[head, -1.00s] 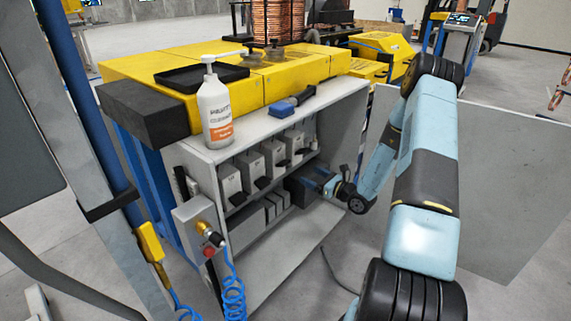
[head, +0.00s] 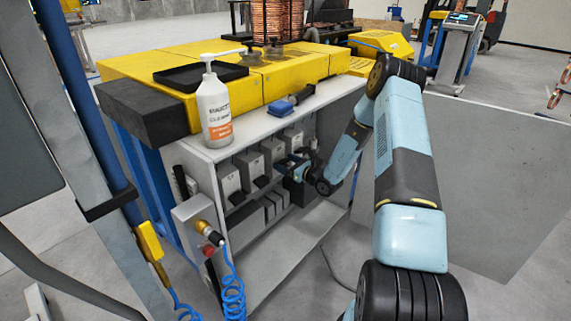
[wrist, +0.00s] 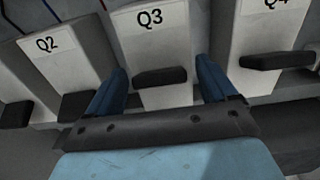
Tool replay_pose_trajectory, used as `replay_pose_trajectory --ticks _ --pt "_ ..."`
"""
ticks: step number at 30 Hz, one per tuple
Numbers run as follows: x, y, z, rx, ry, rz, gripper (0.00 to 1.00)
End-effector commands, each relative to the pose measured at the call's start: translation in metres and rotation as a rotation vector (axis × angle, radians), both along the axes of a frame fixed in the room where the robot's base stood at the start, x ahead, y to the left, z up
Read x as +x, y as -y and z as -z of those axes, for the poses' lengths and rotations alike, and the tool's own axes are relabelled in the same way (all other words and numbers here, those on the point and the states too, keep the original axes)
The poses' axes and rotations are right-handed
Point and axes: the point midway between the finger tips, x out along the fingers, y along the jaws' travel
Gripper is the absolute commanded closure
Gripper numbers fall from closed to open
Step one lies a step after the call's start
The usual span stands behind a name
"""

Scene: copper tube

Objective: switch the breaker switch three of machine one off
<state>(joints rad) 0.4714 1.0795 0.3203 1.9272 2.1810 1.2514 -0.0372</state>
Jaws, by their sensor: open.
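In the wrist view, the breaker labelled Q3 (wrist: 150,45) is a light grey block with a dark lever (wrist: 160,77) near its lower edge. My gripper (wrist: 160,85) is open, with one blue finger on each side of that lever. I cannot tell whether the fingers touch it. In the head view, my gripper (head: 290,168) is inside the open cabinet (head: 195,155), at the upper row of breakers. The Q3 breaker is hard to single out there.
Breakers Q2 (wrist: 60,60) and Q4 (wrist: 265,35), with dark levers, flank Q3 closely. A lower row of dark blocks (head: 255,219) is in the cabinet. The open door (head: 470,180) is at right.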

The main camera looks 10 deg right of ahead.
Motion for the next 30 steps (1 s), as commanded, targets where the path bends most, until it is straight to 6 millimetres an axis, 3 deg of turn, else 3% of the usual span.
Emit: replay_pose_trajectory --ticks 11,27,30 --pt "0.0032 -0.0028 -0.0001 0.001 0.001 -0.001 0.16" --pt "0.0032 -0.0023 -0.0001 0.001 0.001 0.0 0.67" --pt "0.0031 -0.0021 0.0001 0.001 0.002 0.0 0.67"
